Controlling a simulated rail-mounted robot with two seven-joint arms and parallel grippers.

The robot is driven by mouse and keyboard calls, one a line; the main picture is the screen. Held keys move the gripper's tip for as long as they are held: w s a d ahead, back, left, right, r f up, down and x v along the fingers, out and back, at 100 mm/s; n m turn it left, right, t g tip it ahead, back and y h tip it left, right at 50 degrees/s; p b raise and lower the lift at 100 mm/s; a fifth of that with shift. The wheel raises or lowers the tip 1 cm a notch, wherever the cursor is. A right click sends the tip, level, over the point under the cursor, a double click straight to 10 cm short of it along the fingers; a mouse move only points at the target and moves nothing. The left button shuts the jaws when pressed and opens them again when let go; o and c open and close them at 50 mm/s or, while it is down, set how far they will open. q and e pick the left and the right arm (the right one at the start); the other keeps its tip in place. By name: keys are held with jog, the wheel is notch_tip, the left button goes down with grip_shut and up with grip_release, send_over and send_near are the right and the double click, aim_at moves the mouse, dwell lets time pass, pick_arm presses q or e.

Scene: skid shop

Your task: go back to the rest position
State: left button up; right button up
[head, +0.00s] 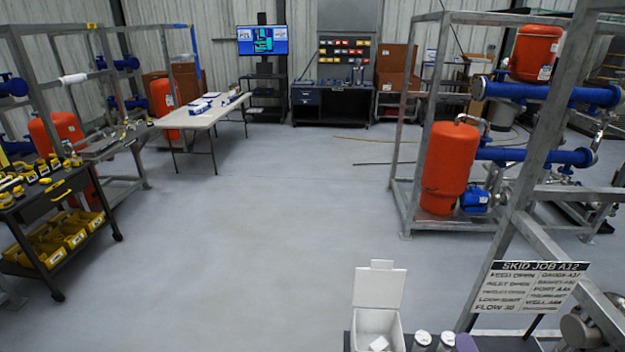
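Neither of my grippers shows in the head view, and no part of my arms is clearly in sight. I cannot tell from this view how the arms are posed or whether they hold anything.
Open grey floor (260,230) fills the middle. A tool cart (50,205) with yellow bins stands left, a white folding table (205,112) behind it. A pipe skid (408,195) with a red tank (448,170) stands right. An open white box (379,290) and a job sign (527,287) are near.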

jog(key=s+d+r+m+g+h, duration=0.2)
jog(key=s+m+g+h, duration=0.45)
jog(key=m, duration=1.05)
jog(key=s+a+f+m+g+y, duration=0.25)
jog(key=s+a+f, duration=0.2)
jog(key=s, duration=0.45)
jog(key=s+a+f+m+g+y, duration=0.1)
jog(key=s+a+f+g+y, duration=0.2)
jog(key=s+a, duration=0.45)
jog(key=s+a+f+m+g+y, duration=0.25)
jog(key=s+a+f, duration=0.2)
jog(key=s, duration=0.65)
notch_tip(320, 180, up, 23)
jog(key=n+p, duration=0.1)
jog(key=p, duration=2.3)
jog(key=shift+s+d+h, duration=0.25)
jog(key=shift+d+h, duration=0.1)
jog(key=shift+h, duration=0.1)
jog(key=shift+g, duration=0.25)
